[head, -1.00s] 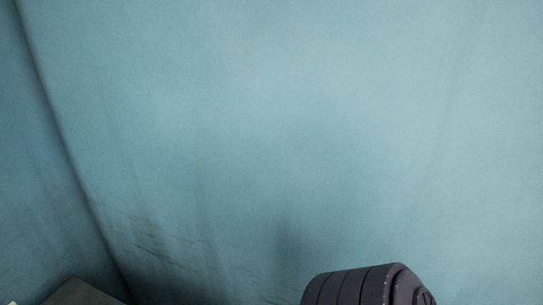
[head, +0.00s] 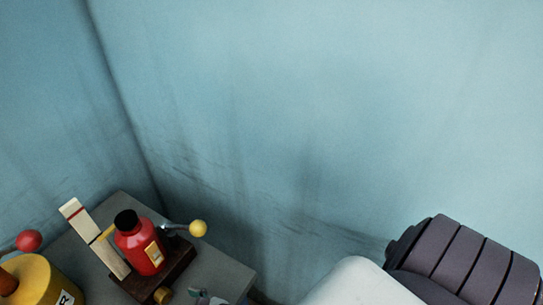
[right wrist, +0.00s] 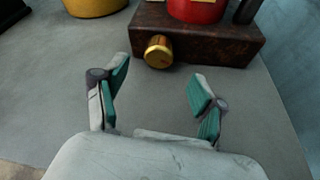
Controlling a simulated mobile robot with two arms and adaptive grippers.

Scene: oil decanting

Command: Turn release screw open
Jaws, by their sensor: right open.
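A brass release screw (head: 164,295) sticks out of the front of a dark brown base block (head: 183,262). In the right wrist view the screw (right wrist: 159,51) shows as a round golden knob on the block's front face (right wrist: 222,45). A red bottle (head: 139,250) with a black cap stands on the block. My right gripper (right wrist: 161,85) is open and empty, its teal-padded fingers spread in front of the screw and apart from it. My left gripper is not in view.
A yellow container (head: 37,280) stands left of the block. A red ball knob (head: 29,240), a pale upright strip (head: 92,236) and a lever with a yellow ball (head: 198,228) rise nearby. The grey tabletop (right wrist: 60,75) is clear around my fingers.

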